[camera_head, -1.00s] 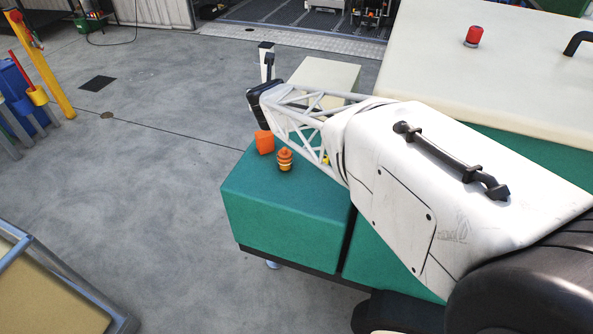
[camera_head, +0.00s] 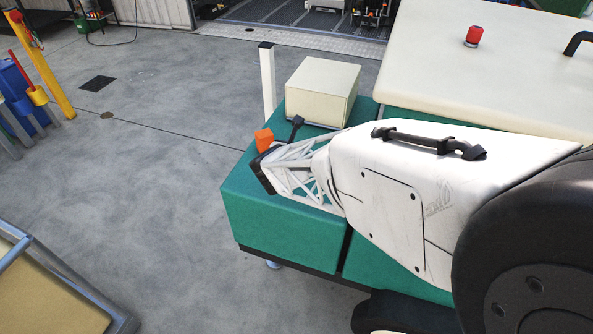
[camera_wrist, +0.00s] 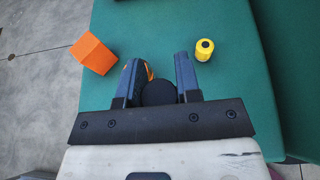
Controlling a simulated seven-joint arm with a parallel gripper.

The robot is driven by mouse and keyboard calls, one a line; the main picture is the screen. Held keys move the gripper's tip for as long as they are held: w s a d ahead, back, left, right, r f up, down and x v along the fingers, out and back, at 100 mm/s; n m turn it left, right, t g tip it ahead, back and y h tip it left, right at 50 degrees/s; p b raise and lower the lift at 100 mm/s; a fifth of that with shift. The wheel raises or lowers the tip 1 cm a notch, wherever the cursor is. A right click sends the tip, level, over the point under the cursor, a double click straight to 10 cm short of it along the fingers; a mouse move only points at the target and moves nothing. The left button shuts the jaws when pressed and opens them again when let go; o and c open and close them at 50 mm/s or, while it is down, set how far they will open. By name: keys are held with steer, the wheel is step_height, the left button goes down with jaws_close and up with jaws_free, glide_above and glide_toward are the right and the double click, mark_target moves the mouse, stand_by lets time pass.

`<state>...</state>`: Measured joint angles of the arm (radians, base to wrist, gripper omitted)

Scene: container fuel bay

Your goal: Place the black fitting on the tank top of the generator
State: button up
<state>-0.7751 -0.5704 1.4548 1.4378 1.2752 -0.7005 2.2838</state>
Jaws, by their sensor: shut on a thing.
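The generator has a green top (camera_head: 235,192), which fills much of the wrist view (camera_wrist: 225,85). The black fitting (camera_wrist: 158,93) shows as a dark round shape between the two fingers of my gripper (camera_wrist: 158,64), which is shut on it. The gripper is low over the near left part of the green top; in the head view the arm hides its fingers and the fitting. I cannot tell whether the fitting touches the surface.
An orange block (camera_head: 264,139) stands by the gripper. A yellow cylinder (camera_wrist: 204,49) stands to the right. A cream box (camera_head: 322,90) and a white post (camera_head: 267,82) are behind.

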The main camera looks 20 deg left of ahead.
steer(key=s+d+f+m+h, duration=0.1)
steer(key=s+d+h, duration=0.1)
steer(key=d, duration=0.3)
steer(key=s+d+f+m+h, duration=0.2)
steer(key=s+d, duration=0.2)
steer(key=d, duration=0.1)
steer(key=s+d+f+m+h, duration=0.1)
steer(key=s+d+f+m, duration=0.1)
steer(key=s+d, duration=0.2)
steer(key=shift+d+g+h, duration=0.4)
steer(key=shift+d, duration=0.1)
steer(key=w+a, duration=0.2)
steer(key=w, duration=0.2)
steer(key=w+a+f, duration=0.1)
steer(key=w+a, duration=0.2)
steer(key=w, duration=0.2)
steer(key=w+a, duration=0.2)
steer(key=w, duration=0.3)
steer(key=shift+a+f, duration=0.25)
steer(key=shift+a, duration=0.1)
steer(key=shift+f, duration=0.1)
steer(key=shift+f, duration=1.65)
steer(key=shift+f, duration=0.1)
